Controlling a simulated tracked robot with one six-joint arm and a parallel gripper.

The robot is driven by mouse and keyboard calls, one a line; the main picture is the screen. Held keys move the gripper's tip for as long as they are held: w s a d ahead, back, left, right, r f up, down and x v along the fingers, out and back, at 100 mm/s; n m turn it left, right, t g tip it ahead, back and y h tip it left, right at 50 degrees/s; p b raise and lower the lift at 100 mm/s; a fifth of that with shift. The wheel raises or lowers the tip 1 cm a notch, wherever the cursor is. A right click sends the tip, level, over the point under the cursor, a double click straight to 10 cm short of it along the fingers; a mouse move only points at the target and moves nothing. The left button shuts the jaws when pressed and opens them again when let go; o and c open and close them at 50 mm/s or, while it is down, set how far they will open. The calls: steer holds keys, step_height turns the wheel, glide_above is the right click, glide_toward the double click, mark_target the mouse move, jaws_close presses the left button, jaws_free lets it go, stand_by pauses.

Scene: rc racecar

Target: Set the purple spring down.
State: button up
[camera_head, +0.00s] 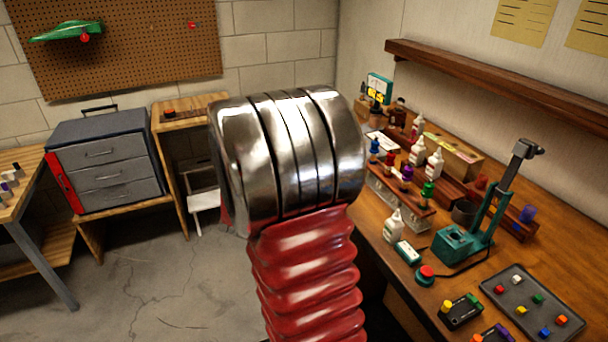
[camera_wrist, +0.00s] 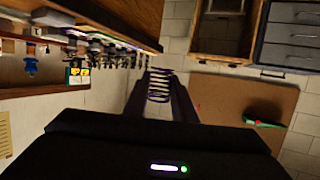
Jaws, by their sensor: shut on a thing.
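The purple spring (camera_wrist: 159,86) shows in the wrist view as a dark, purplish coil. It sits between the two dark fingers of my gripper (camera_wrist: 160,92), which is shut on it. The spring is held in the air, clear of any surface. In the head view my own arm, silver and red, fills the middle; my gripper and the spring do not show there.
A wooden workbench (camera_head: 408,265) runs along the right, with a tray of coloured blocks (camera_head: 510,298), a teal stand (camera_head: 458,243), white bottles and a rack of coloured pieces. A grey drawer cabinet (camera_head: 100,160) stands left. A wall shelf (camera_head: 490,82) overhangs the bench.

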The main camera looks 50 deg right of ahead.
steer(key=w+a+f+n+t+y, duration=0.1)
steer(key=w+a+n+y, duration=0.1)
steer(key=a, duration=1)
steer(key=w+a+f+n+t+y, duration=0.1)
steer(key=a+n+y, duration=0.3)
steer(key=a, duration=0.8)
steer(key=w+a+f+n+t+y, duration=0.2)
steer(key=w+a+n+t+y, duration=0.1)
steer(key=a, duration=0.9)
steer(key=shift+w+a+n+y, duration=0.2)
steer(key=shift+w+n+y, duration=0.35)
steer(key=shift+y, duration=0.65)
steer(key=shift+s+f, duration=0.1)
steer(key=shift+s, duration=0.05)
